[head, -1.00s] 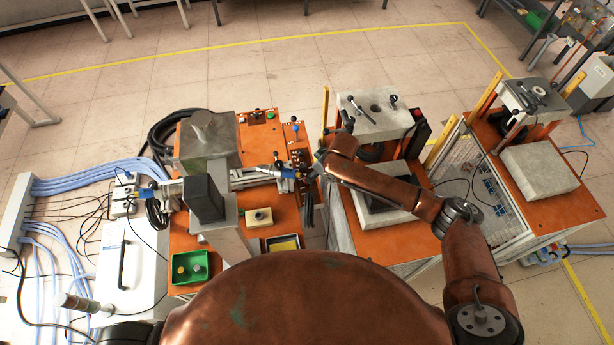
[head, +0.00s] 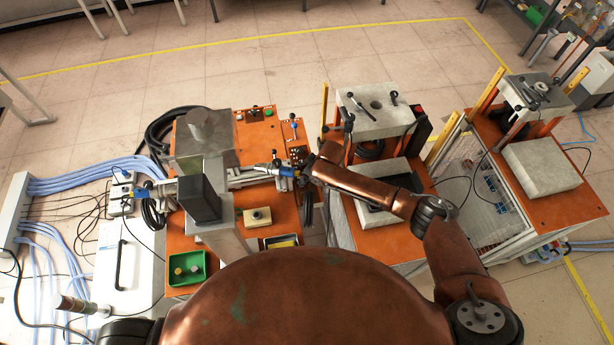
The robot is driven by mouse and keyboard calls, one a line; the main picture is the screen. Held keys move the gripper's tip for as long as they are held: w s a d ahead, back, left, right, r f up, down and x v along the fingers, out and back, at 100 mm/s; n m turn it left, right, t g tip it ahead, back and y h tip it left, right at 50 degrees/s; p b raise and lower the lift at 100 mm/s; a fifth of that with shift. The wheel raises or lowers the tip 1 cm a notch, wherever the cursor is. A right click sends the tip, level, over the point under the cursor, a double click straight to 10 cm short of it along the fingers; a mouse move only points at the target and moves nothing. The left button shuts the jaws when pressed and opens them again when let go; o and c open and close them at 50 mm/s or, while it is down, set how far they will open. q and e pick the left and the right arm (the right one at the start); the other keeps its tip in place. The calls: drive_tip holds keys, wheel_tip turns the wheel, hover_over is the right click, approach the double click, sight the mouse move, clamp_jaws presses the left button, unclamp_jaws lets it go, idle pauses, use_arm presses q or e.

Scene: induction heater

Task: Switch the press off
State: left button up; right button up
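My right arm comes in from the lower right and reaches across the middle orange bench. My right gripper (head: 301,160) is at the gap between the left and middle benches, beside the left bench's right edge. It is small and dark against cluttered parts, so its finger opening is unclear. A press-like station with a grey plate (head: 375,111) stands on the middle bench; a red button (head: 418,109) is on its dark box. My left gripper is out of view.
A similar grey-plated station (head: 535,92) stands at right. Blue hoses (head: 90,175) run on the left. Floor behind the benches is clear.

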clamp_jaws()
idle(0.5)
drive_tip(key=shift+n, duration=0.3)
drive_tip(key=shift+w+d+n+g+y+b, duration=0.15)
drive_tip(key=shift+n+g+y+b, duration=0.25)
drive_tip(key=shift+n+b, duration=0.65)
drive_tip(key=shift+n+g+b, duration=0.6)
drive_tip(key=shift+n+b, duration=0.4)
drive_tip(key=shift+n, duration=0.45)
